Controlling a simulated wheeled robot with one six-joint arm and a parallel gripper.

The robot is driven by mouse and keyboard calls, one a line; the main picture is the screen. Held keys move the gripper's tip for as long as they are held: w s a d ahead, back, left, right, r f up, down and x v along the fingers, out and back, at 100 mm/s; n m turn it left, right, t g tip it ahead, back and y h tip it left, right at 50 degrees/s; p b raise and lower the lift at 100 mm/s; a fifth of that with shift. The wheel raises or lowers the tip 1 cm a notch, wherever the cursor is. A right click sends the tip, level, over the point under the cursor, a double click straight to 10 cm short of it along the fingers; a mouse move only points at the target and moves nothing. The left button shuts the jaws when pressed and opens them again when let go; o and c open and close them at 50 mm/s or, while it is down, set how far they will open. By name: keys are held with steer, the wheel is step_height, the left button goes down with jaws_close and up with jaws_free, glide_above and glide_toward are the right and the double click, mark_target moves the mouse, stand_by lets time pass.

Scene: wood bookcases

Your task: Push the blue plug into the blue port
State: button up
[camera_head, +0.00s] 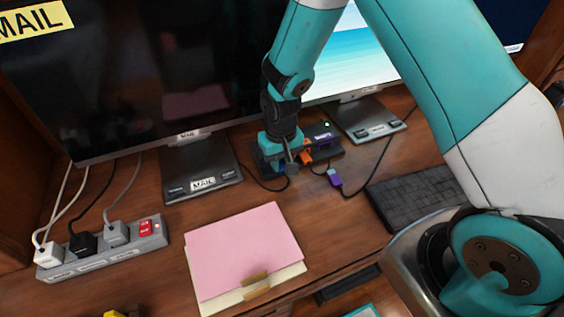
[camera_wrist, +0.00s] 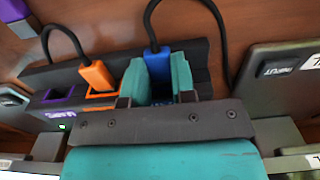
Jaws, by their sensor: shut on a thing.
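The blue plug (camera_wrist: 158,64) sits between the two teal fingers of my gripper (camera_wrist: 159,80), with its dark cable running up and away. My gripper is shut on it, and it also shows in the head view (camera_head: 288,158), low at the left end of the dark port hub (camera_head: 328,147). The fingers and gripper body hide the rest, so I cannot tell how deep the plug sits.
An orange plug (camera_wrist: 97,75) stands at the orange port (camera_wrist: 104,97), close beside my gripper. The purple port (camera_wrist: 58,94) looks empty; the purple plug (camera_head: 334,178) lies on the desk. Monitor stands (camera_head: 199,165) (camera_head: 368,119) flank the hub. Pink paper (camera_head: 243,247) lies in front.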

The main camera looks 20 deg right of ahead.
mark_target(281, 165)
steer(key=o, duration=1)
steer(key=shift+w, duration=0.1)
step_height(281, 165, up, 17)
steer(key=shift+r, duration=0.2)
steer(key=s+a+r+n+y, duration=0.1)
steer(key=s+r+n, duration=0.1)
steer(key=s+r, duration=0.2)
steer(key=s+a+r+n+y+p, duration=0.1)
steer(key=s+r, duration=0.3)
steer(key=s, duration=0.7)
steer(key=s+a+r+n+y+p, duration=0.1)
steer(key=s+a+r+n+y, duration=0.1)
steer(key=s, duration=0.6)
steer(key=shift+a+r+n, duration=0.3)
steer(key=shift+r+n, duration=0.25)
steer(key=shift+a+r+n, duration=0.25)
steer(key=shift+r+n, duration=0.25)
steer(key=shift+n, duration=0.05)
